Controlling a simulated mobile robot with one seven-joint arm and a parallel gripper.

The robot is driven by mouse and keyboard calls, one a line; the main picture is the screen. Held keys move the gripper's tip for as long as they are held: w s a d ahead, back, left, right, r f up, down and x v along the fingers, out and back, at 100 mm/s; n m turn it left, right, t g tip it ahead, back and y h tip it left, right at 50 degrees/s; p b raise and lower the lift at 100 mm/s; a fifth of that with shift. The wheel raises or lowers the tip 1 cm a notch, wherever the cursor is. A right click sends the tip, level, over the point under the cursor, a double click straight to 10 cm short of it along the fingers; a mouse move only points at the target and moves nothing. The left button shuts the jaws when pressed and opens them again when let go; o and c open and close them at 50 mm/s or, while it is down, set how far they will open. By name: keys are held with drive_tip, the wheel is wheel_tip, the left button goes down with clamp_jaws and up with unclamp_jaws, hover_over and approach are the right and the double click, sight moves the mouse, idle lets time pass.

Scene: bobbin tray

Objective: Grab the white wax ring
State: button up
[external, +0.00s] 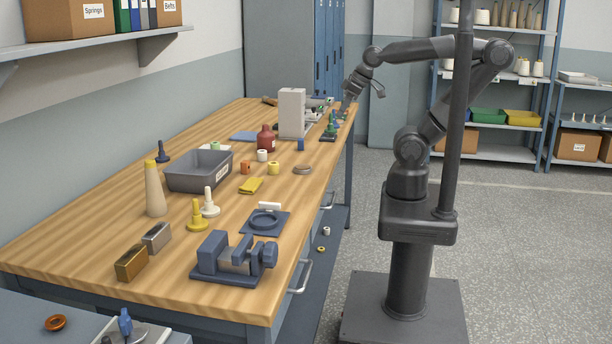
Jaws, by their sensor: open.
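I cannot pick out the white wax ring for certain in the external view. A small white round piece (262,155) stands on the workbench in front of the dark red bottle, but it is too small to tell if it is a ring. Another small white piece (326,231) lies on the shelf under the bench. My gripper (349,100) is open and seems empty. It is raised by the far right end of the bench, well away from both pieces.
The wooden workbench (110,240) holds a grey bin (200,184), a blue vise (232,262), yellow and white pegs, a cone and metal blocks. A white upright device (291,113) and green-based pieces (329,134) stand near my gripper.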

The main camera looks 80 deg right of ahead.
drive_tip(key=shift+o, duration=0.4)
drive_tip(key=n+g, duration=0.5)
drive_tip(key=g, duration=0.1)
hover_over(262, 152)
drive_tip(key=d, duration=0.1)
wheel_tip(262, 152, down, 10)
drive_tip(key=f, duration=1)
drive_tip(key=shift+w+d+f, duration=0.1)
drive_tip(key=shift+w+f, duration=0.1)
drive_tip(key=shift+f, duration=0.1)
drive_tip(key=c, duration=1)
